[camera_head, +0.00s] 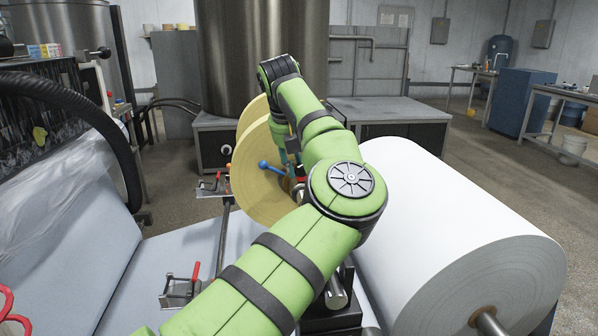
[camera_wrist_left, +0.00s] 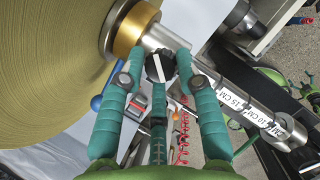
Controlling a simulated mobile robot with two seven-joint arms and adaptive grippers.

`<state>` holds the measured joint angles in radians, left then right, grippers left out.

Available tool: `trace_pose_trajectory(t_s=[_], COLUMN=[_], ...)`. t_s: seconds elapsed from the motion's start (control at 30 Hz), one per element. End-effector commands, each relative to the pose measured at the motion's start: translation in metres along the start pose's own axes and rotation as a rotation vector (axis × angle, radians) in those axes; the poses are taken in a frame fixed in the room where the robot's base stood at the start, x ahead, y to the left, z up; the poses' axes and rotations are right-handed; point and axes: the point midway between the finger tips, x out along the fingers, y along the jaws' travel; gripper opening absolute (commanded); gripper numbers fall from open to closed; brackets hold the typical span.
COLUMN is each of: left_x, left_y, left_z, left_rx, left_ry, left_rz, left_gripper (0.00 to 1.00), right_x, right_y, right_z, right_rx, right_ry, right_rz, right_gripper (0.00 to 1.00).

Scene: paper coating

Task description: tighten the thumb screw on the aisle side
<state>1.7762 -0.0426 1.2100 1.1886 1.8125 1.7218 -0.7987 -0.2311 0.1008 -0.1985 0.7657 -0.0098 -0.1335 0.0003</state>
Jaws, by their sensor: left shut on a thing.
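The thumb screw (camera_wrist_left: 160,67) is a black knob with a pale bar across its face, on the silver shaft beside a gold collar (camera_wrist_left: 130,30). My left gripper (camera_wrist_left: 161,72) has its teal fingers closed around the knob in the left wrist view. In the head view my left gripper (camera_head: 289,158) reaches down beside the yellow-brown roll (camera_head: 252,185), partly hidden by my green arm. The thumb screw cannot be made out there. My right gripper is not in view.
A large white paper roll (camera_head: 450,225) fills the right side. A blue ball-ended lever (camera_head: 274,168) stands close to the gripper. A red-handled clamp (camera_head: 182,288) sits on the sheet at front left. A bar with centimetre labels (camera_wrist_left: 250,106) runs right of the fingers.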

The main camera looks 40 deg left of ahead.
Motion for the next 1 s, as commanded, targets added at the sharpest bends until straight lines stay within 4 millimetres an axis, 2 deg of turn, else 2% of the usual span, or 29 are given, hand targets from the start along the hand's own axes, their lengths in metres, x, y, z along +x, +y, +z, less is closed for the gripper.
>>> trace_pose_trajectory(t_s=[0.2, 0.57, 0.77, 1.0], left_x=[-0.001, -0.002, -0.002, -0.001], left_y=[-0.002, -0.002, -0.002, -0.002], left_z=[0.003, 0.003, 0.004, 0.004], left_rx=[0.197, 0.511, 0.658, 0.782], left_ry=[-0.009, -0.007, -0.005, -0.004], left_rz=[-0.087, -0.219, -0.281, -0.332], left_gripper=[0.01, 0.01, 0.01, 0.01], right_x=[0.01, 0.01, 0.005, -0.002], right_y=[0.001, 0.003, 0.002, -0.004], right_z=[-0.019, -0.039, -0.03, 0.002], right_rx=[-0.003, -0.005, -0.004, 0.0], right_ry=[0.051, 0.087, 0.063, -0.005], right_rz=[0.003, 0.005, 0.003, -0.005], right_gripper=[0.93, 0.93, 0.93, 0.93])
